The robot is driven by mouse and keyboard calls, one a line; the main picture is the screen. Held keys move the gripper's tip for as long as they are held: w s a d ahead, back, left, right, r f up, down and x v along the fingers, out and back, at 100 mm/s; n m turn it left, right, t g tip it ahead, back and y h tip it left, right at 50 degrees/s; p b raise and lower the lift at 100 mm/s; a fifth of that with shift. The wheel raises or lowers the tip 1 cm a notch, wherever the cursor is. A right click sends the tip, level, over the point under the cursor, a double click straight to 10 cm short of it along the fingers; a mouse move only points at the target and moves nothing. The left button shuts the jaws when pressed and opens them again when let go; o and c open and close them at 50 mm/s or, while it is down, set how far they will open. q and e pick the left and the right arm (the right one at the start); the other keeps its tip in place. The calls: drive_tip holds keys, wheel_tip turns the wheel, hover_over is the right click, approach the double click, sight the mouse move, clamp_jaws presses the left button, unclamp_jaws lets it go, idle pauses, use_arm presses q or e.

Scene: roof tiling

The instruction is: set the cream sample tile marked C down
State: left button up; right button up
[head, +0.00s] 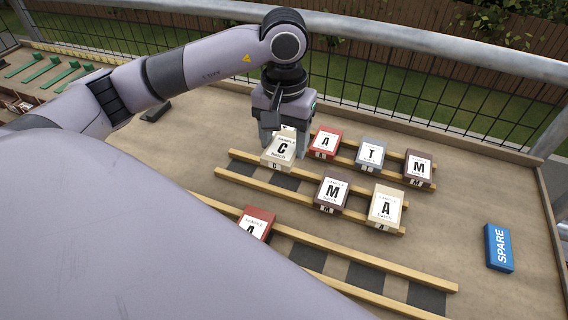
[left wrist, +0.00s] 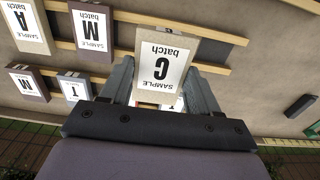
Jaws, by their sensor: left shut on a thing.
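The cream sample tile marked C (head: 278,153) is held by my left gripper (head: 285,140), between its two fingers. In the left wrist view the cream C tile (left wrist: 161,62) shows upside down between the finger pads of my left gripper (left wrist: 160,85). My right gripper is not in view.
A lower rack (head: 350,263) has a red tile (head: 257,222) and dark empty slots. A blue SPARE block (head: 498,248) lies right.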

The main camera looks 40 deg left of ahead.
use_arm(q)
wheel_tip(320, 180, down, 7)
drive_tip(key=shift+f, duration=0.1)
idle(0.3)
drive_tip(key=shift+f+b, duration=0.35)
drive_tip(key=shift+b, duration=0.15)
drive_tip(key=o, duration=1.2)
drive_tip(key=shift+c, duration=0.2)
drive_tip(key=shift+r, duration=0.1)
